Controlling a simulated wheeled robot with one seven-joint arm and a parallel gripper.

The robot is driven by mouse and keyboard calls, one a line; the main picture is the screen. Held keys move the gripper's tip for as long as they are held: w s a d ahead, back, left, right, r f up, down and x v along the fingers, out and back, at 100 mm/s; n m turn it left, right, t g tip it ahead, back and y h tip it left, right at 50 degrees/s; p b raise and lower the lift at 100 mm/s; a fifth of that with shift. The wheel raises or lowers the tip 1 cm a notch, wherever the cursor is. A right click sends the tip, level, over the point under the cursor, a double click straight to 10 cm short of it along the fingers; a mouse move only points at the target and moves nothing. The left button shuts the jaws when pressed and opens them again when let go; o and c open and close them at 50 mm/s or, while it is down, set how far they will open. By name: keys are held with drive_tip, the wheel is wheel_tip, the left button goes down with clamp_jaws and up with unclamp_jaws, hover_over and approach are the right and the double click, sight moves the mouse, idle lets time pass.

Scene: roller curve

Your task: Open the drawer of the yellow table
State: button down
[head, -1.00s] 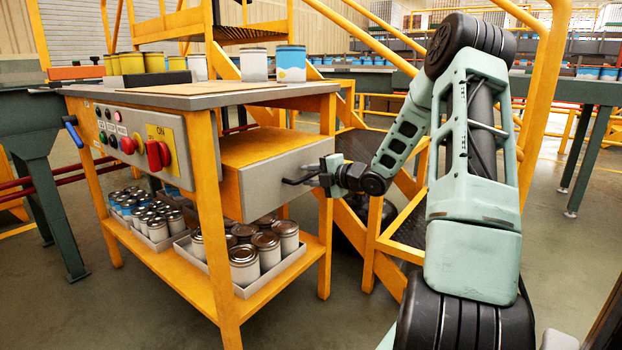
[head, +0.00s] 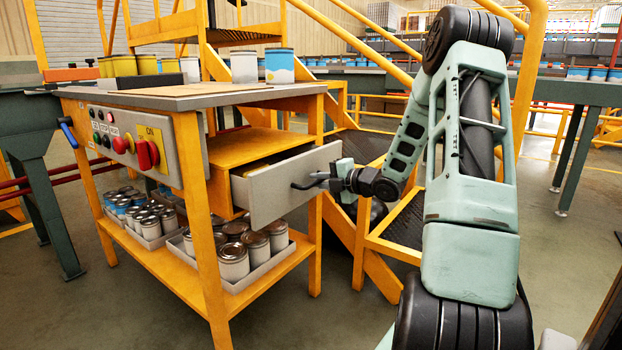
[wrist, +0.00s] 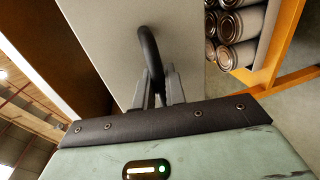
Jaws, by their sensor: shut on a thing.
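The yellow table (head: 203,232) stands left of centre, with a grey top and an orange drawer housing under it. Its drawer (head: 285,186) has a grey front and is partly pulled out, with a gap showing its inside behind the front. A dark curved handle (head: 309,182) is on the drawer front and shows large in the wrist view (wrist: 150,52). My gripper (head: 334,181) is shut on the handle, from the right side in the head view. In the wrist view its fingers (wrist: 160,90) close around the handle.
Cans in trays (head: 233,262) fill the lower shelf below the drawer. A control panel (head: 131,142) with a red knob is on the table's left side. Yellow stair railings and steps (head: 400,235) stand close behind and right of my gripper. Grey floor (head: 300,325) is clear in front.

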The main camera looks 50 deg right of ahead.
drive_tip(key=f+v, duration=0.2)
drive_tip(key=v, duration=1.1)
drive_tip(key=shift+s+f+p, duration=0.3)
drive_tip(key=shift+s, duration=0.4)
drive_tip(key=c, duration=1.5)
unclamp_jaws()
drive_tip(key=shift+c, duration=0.2)
drive_tip(key=p+v, duration=0.4)
drive_tip(key=v, duration=1.3)
drive_tip(key=shift+s, duration=0.2)
drive_tip(key=shift+a, duration=0.1)
